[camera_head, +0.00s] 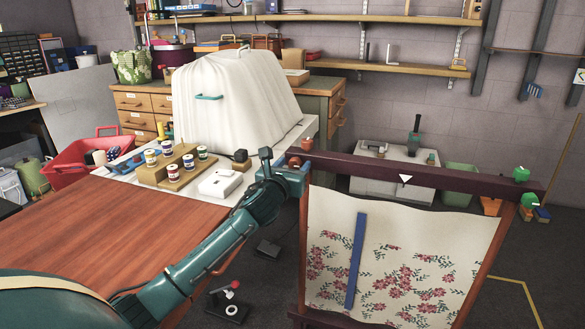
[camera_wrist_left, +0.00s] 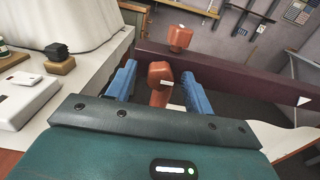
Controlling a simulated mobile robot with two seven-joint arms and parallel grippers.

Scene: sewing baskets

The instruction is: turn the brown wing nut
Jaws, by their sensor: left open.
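The frame (camera_head: 400,176) has a dark red top bar with a floral cloth hanging below it. A brown wing nut (camera_wrist_left: 160,75) with a small pale label is at the bar's left end, on the near side. It also shows in the head view (camera_head: 294,161), partly covered. My left gripper (camera_wrist_left: 160,88) is open, with one blue finger on each side of this wing nut; I cannot tell if either touches it. In the head view my left gripper (camera_head: 291,168) is at the bar's left end. A second brown knob (camera_wrist_left: 180,38) rises above the bar.
Two green knobs (camera_head: 521,174) are at the bar's right end. A blue strip (camera_head: 355,262) lies against the cloth. Left of my arm are a white box (camera_head: 220,183), a wooden spool rack (camera_head: 160,178) and a brown tabletop (camera_head: 100,235). A white-covered machine (camera_head: 235,95) stands behind.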

